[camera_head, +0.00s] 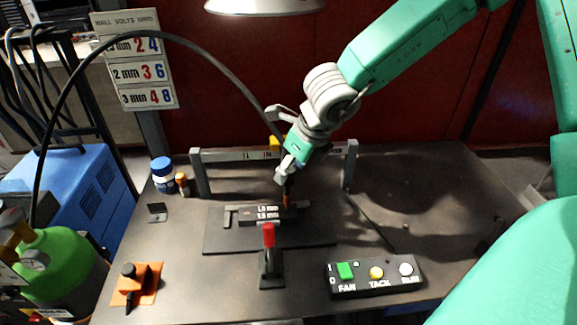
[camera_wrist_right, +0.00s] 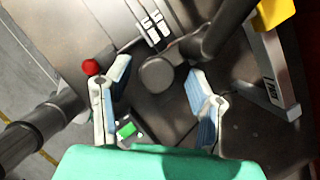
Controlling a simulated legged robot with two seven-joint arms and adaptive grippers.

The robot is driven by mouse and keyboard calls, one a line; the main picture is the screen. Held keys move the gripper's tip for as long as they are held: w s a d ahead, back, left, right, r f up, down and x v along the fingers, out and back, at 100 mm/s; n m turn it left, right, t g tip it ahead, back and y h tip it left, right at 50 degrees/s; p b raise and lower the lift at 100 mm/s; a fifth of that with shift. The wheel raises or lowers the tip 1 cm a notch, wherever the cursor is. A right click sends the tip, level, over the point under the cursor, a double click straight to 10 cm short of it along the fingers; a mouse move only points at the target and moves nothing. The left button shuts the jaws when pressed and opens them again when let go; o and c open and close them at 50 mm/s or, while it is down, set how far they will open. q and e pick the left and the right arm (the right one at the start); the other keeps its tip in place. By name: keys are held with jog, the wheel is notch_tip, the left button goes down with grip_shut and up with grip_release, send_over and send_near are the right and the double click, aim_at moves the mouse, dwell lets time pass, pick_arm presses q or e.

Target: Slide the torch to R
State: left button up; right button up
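The torch hangs by a yellow carriage (camera_head: 275,142) from a grey rail (camera_head: 225,155) marked with letters; I can read L and M, while the stretch to the right is hidden behind my gripper. The torch's copper-coloured tip (camera_head: 286,201) points down over the workpiece (camera_head: 262,215). A black hose (camera_head: 215,62) arches to it from the left. My right gripper (camera_head: 279,142) is at the torch. In the right wrist view its fingers (camera_wrist_right: 160,95) are apart, with a dark round torch part (camera_wrist_right: 158,74) just beyond and between them; I cannot tell whether they touch. My left gripper is not in view.
A red-knobbed lever (camera_head: 268,255) stands in front of the workpiece. A switch box (camera_head: 375,276) with FAN and TACK is at front right. An orange clamp (camera_head: 137,286) is at front left, a blue-capped bottle (camera_head: 162,172) at back left. The table's right side is mostly clear.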

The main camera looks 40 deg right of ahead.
jog(key=shift+d, duration=0.2)
jog(key=shift+r, duration=0.25)
jog(key=v, duration=1.1)
jog(key=shift+s+d, duration=0.2)
jog(key=shift+d, duration=0.1)
jog(key=shift+a+r, duration=0.15)
jog(key=shift+a, duration=0.15)
